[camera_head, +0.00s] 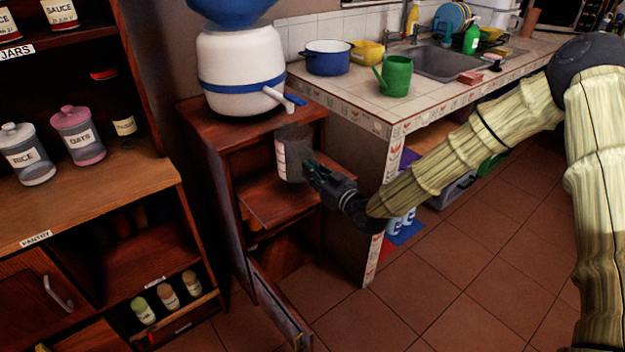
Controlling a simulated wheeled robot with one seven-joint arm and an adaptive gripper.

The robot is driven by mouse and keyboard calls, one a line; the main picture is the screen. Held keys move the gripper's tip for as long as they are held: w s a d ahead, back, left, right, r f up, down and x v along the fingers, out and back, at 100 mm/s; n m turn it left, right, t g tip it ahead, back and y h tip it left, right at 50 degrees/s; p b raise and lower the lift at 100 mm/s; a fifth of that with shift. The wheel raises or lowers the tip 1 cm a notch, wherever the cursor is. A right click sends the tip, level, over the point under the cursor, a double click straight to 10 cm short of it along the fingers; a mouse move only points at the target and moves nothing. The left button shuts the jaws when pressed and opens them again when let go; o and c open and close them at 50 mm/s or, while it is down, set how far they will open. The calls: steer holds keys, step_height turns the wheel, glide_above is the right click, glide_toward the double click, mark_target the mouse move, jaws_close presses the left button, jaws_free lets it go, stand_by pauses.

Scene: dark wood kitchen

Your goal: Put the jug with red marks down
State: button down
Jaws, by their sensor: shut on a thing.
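The jug with red marks (292,155) is a clear, greyish cylinder with small red marks on its side. It is upright in front of the small wooden cabinet under the white water dispenser. My gripper (313,172) is shut on the jug from its lower right side. The cabinet's open shelf (270,203) shows below the jug. I cannot tell whether the jug's base touches the shelf or is above it.
The water dispenser (240,65) stands on the cabinet top (195,112). An open cabinet door (280,310) juts out low in front. The tiled counter (350,98) holds a blue pot (328,62) and green watering can (396,78). A pantry shelf (90,195) stands left.

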steer(key=shift+f, duration=1.5)
steer(key=shift+f, duration=0.2)
steer(key=c, duration=1.5)
jaws_free()
steer(key=shift+r, duration=0.15)
steer(key=v, duration=1.2)
